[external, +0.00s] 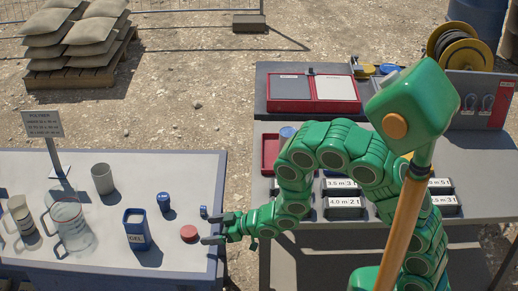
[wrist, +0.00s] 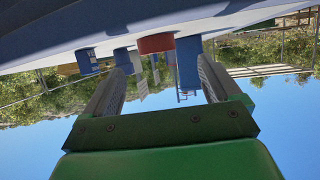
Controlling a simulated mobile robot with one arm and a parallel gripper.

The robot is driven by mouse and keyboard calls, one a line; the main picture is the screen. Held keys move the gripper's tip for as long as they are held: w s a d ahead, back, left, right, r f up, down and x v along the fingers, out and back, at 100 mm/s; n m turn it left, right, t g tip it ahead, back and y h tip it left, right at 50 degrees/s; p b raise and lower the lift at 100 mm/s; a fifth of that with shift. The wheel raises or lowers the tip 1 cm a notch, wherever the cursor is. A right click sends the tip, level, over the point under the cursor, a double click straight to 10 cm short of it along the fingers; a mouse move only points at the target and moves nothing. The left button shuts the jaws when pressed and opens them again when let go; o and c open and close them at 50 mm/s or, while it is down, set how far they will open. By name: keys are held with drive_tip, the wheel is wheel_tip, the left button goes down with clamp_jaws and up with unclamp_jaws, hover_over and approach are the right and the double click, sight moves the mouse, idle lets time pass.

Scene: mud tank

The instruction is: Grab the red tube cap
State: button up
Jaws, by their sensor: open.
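The red tube cap (external: 189,233) is a short round disc lying on the pale left table (external: 100,275), near its right edge. In the wrist view, which is upside down, the red cap (wrist: 156,43) shows ahead, between the lines of my two fingers. My gripper (external: 207,229) is open and empty, low over the table's right edge. Its fingertips point left at the cap, with a small gap to it. In the wrist view my gripper (wrist: 160,70) has its two grey fingers spread wide.
A small blue piece (external: 203,211) is close to my upper finger. A blue container (external: 164,202) and a blue GEL box (external: 136,240) stand left of my gripper. A glass jug (external: 70,228), grey cup (external: 103,179) and sign (external: 43,124) are farther left. The right bench (external: 335,268) holds labelled boxes.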

sight(189, 231)
drive_tip(key=shift+w+x, duration=0.1)
drive_tip(key=shift+x, duration=1.8)
drive_tip(key=shift+w+x, duration=0.15)
drive_tip(key=shift+x, duration=1.75)
drive_tip(key=shift+r, duration=0.2)
drive_tip(key=c, duration=1.1)
drive_tip(key=shift+r, duration=0.1)
